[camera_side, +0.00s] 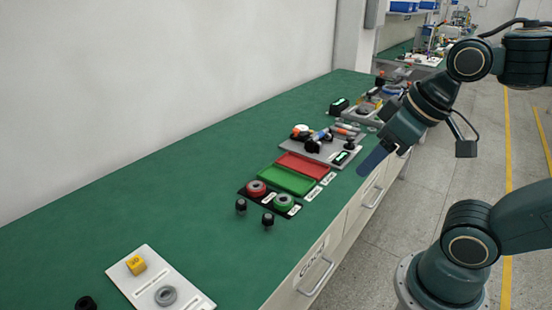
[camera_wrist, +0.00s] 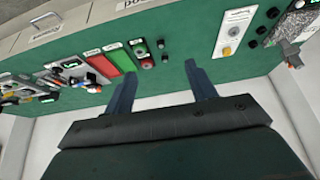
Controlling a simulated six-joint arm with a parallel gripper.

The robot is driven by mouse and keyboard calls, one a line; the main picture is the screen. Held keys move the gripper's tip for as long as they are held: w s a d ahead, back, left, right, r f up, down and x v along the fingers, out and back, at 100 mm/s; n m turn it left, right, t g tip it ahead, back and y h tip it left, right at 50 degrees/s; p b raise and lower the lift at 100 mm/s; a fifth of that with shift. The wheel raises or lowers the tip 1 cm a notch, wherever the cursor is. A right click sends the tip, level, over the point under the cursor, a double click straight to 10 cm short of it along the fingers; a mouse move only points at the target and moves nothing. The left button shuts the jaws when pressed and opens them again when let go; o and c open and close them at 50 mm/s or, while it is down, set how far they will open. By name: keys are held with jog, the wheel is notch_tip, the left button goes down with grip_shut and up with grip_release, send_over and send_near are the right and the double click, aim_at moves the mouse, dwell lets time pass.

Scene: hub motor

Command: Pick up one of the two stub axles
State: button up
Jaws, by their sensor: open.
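Two small dark upright pegs, which look like the stub axles, stand on the green bench just in front of the red and green rings. One (camera_side: 241,206) is on the left and the other (camera_side: 268,220) on the right. In the wrist view they are tiny dark spots, one (camera_wrist: 161,43) above the other (camera_wrist: 165,58). My gripper (camera_side: 372,162) is high beside the bench's right edge, well apart from both pegs. Its two blue fingers are spread wide with nothing between them, as the wrist view (camera_wrist: 164,68) shows.
A red ring (camera_side: 256,188) and a green ring (camera_side: 284,202) sit on a black plate. Behind are a green tray (camera_side: 286,180), a red tray (camera_side: 303,166) and a grey board (camera_side: 318,151) with parts. A white plate (camera_side: 180,291) is at the front. Bare bench lies between.

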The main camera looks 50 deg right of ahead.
jog(key=w, duration=0.1)
jog(key=m+g, duration=0.6)
jog(key=m, duration=0.6)
send_over(268, 216)
notch_tip(268, 216, down, 17)
jog(key=shift+f, duration=4.35)
jog(key=shift+f, duration=2.55)
